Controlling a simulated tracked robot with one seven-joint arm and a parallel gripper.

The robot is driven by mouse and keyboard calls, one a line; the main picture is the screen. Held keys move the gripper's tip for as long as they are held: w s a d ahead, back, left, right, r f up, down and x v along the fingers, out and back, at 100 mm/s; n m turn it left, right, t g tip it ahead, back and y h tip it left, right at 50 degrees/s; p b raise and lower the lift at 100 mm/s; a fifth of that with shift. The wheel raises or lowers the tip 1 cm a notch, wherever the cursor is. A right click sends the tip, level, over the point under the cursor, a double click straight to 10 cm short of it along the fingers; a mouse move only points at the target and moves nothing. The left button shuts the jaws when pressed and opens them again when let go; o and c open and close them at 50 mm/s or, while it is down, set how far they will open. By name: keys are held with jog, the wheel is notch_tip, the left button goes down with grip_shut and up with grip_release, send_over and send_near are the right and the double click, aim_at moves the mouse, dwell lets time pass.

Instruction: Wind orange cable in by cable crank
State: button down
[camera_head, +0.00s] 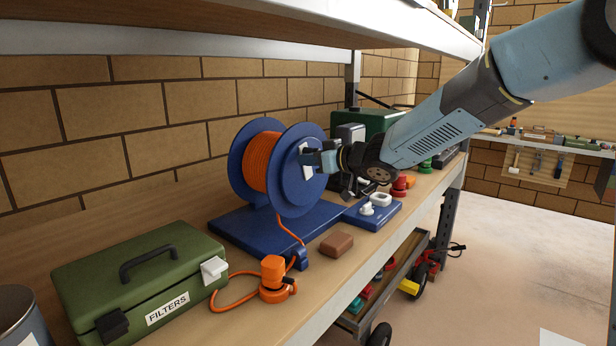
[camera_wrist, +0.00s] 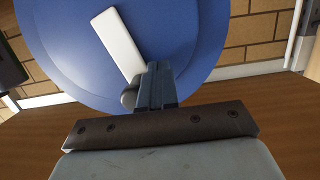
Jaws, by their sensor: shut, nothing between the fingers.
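The blue cable reel (camera_head: 302,188) stands upright on a blue base (camera_head: 262,232) on the bench. Orange cable (camera_head: 262,160) is wound on its drum. A loose length runs down past a small blue guide to an orange plug (camera_head: 273,277) on the bench. The white cable crank (camera_head: 307,172) is on the reel's near face; in the wrist view its white arm (camera_wrist: 118,42) slants down to a grey knob (camera_wrist: 128,99). My gripper (camera_head: 318,159) is shut and empty at the crank. In the wrist view its fingers (camera_wrist: 157,82) are right beside the knob; contact is unclear.
A green FILTERS case (camera_head: 140,275) stands front left. A brown block (camera_head: 337,244) lies before the base. Red and green items and a dark green box stand behind. A shelf hangs above; a cart is below.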

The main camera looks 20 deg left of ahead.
aim_at(318, 150)
jog(key=shift+w+d+r, duration=0.35)
jog(key=shift+w+r, duration=0.25)
jog(key=shift+w, duration=0.25)
jog(key=shift+w+d+r, duration=0.15)
jog(key=shift+w+d, duration=0.05)
jog(key=shift+w, duration=0.3)
jog(key=shift+w+d+r, duration=0.1)
jog(key=shift+w+d, duration=0.1)
jog(key=shift+w, duration=0.35)
